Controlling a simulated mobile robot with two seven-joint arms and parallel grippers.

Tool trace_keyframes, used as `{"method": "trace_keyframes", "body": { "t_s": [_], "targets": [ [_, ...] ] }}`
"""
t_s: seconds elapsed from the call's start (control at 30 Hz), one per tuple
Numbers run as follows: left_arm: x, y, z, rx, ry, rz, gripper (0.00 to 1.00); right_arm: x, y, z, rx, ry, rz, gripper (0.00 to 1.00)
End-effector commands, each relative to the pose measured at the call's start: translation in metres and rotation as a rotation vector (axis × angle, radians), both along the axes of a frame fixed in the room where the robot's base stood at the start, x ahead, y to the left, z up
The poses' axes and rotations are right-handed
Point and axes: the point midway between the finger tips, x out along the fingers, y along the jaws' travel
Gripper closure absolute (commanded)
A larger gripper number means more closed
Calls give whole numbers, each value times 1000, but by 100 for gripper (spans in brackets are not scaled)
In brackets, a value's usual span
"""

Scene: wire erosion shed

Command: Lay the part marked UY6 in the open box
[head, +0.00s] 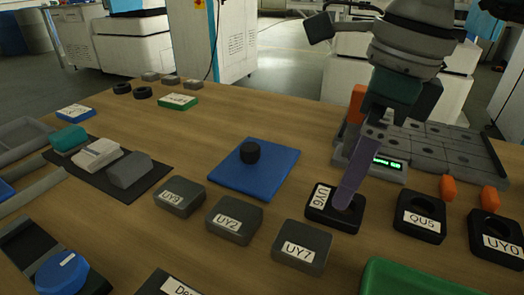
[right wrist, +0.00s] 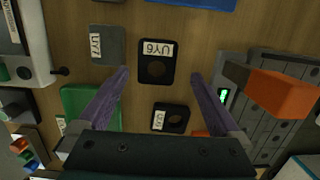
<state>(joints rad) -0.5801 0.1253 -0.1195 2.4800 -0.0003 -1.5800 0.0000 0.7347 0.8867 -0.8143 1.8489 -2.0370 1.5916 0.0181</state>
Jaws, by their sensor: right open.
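The part marked UY6 (head: 321,216) is a black square block with a round hole, lying flat on the wooden table. It also shows in the right wrist view (right wrist: 157,47), label up. My right gripper (head: 348,192) is over it in the head view, one purple finger covering part of the block. In the right wrist view my right gripper (right wrist: 160,76) is open, its two fingers apart on either side of the part, with nothing between them gripped. A grey, open-topped container (head: 22,138) stands at the left edge, cut off; I cannot tell whether it is the open box. My left gripper is not in view.
Similar blocks QU5 (head: 420,226) and UY0 (head: 503,226) lie right of UY6; grey blocks UY7 (head: 302,240), UY2 (head: 234,212) and UY9 (head: 183,190) lie left. A green item (head: 415,282) is in front. A blue mat (head: 262,180) bears a black knob.

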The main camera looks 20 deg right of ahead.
Motion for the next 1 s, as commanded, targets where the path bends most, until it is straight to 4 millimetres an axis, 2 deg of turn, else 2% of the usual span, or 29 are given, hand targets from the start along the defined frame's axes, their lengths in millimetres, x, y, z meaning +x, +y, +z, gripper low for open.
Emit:
{"method": "trace_keyframes", "body": {
  "t_s": [0.3, 0.57, 1.0],
  "targets": [
    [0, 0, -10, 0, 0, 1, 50, 0, 8, -45, 2, 4, -1, 0],
    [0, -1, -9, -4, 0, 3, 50, 2, 8, -49, 1, -1, -1, 0],
    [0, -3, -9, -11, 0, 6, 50, 2, 8, -49, 2, 0, -1, 48]
  ]
}}
